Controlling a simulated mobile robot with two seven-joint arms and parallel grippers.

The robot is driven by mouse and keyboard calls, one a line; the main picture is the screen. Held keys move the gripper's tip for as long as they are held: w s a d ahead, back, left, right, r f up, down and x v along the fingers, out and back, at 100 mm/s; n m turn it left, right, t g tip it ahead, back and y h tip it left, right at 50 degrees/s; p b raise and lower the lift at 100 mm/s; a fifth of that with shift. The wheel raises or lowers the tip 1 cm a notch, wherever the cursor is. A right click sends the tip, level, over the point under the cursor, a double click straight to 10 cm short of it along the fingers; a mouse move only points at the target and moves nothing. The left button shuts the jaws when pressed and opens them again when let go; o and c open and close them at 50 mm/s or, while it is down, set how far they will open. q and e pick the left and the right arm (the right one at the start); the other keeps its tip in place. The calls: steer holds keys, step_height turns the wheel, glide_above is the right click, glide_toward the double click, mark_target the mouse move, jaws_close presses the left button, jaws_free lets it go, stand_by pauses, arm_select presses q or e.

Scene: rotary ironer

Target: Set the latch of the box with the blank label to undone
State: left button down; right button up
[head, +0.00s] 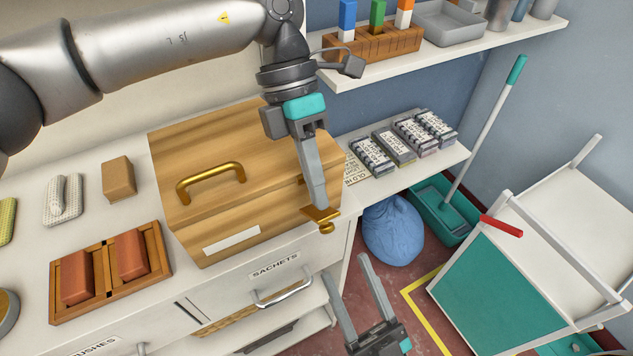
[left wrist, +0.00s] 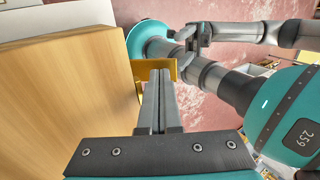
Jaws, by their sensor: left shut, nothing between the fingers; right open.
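The wooden box (head: 235,165) stands on the white counter, its lid down, with a brass handle (head: 210,178) on top. A blank white label (head: 232,240) is on its front. A brass latch (head: 324,218) with a round knob is at the right of the front. My left gripper (head: 318,205) is shut, its fingertips at the latch plate and partly hiding it; I cannot tell whether they touch. The brass plate (left wrist: 175,69) also shows behind the fingertips in the left wrist view. My right gripper (head: 362,290) is open and empty, below and right of the box.
A tray with two reddish-brown blocks (head: 105,268) and a small cardboard box (head: 118,178) stand left of the box. Several labelled packs (head: 405,140) lie to the right. A drawer marked SACHETS (head: 275,275) is below. A blue bag (head: 392,228) and a white-and-teal cart (head: 510,290) stand on the floor.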

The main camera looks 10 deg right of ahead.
steer(key=d+f+g+h, duration=0.2)
steer(key=f+g, duration=0.4)
steer(key=f, duration=0.9)
steer(key=d+f+g+h, duration=0.15)
steer(key=f+g, duration=0.35)
steer(key=f, duration=1)
arm_select(q)
steer(key=shift+s+t, duration=0.15)
steer(key=shift+t, duration=0.15)
arm_select(e)
steer(key=s+d+f+g+h, duration=0.2)
steer(key=s+d+f+g, duration=0.2)
steer(key=s+f, duration=0.4)
steer(key=s+d+f+m+g+h, duration=0.1)
steer(key=s+d+f+g+h, duration=0.1)
steer(key=s+d+f+g, duration=0.2)
steer(key=s+f+g, duration=0.3)
steer(key=s+f, duration=0.1)
steer(key=s, duration=0.2)
steer(key=shift+f+g, duration=0.2)
steer(key=shift+g, duration=0.1)
arm_select(q)
steer(key=shift+f, duration=0.1)
arm_select(e)
steer(key=shift+h, duration=0.25)
